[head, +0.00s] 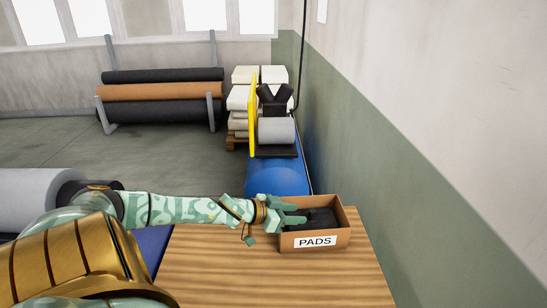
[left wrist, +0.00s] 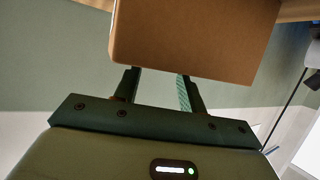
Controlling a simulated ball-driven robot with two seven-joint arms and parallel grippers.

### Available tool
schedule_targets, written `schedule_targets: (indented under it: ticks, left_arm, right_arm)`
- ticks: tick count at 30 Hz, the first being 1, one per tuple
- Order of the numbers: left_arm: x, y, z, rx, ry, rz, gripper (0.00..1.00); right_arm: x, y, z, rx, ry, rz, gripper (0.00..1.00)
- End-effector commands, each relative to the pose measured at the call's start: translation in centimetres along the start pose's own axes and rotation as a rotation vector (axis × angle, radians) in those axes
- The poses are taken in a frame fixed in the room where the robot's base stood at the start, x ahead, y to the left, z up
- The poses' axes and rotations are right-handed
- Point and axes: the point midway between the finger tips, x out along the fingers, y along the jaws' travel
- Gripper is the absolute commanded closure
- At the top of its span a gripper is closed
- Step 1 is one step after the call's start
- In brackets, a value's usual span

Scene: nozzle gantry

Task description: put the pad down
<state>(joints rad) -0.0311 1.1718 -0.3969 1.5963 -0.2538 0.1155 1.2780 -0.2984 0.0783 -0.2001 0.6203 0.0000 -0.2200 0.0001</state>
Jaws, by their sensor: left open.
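An open brown cardboard box (head: 343,238) labelled PADS stands on the wooden table. Dark padding (head: 322,218) lies inside it; I cannot tell one pad from several. My left gripper (head: 293,213) is open at the left side of the box, with its fingers at or just over the rim. In the left wrist view the brown box wall (left wrist: 195,40) fills the upper middle and hides the fingertips. No pad shows between the fingers there. My right gripper is not in view.
The wooden table (head: 240,278) is bare left of and in front of the box. A green and white wall (head: 400,200) runs close on the right. Behind are a blue cylinder (head: 277,176), a yellow panel (head: 253,110) and a rack of rolls (head: 160,92).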

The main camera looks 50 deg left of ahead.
Motion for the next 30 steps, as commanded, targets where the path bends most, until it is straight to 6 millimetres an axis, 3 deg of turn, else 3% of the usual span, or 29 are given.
schedule_targets:
  ticks: [6,12,18,30]
  left_arm:
    - [-3.9,0.0,-0.4,0.0,0.0,0.001,0.59]
    - [-6.4,0.0,-0.5,0.0,0.003,0.0,0.59]
    - [-7.3,-0.1,-0.4,0.002,0.005,0.0,0.59]
    - [-7.3,-0.1,-0.4,0.003,0.005,0.0,0.59]
  right_arm:
    - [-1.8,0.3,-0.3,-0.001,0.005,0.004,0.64]
    - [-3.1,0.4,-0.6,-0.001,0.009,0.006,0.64]
    - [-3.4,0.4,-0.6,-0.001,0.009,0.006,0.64]
    - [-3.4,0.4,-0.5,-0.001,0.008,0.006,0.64]
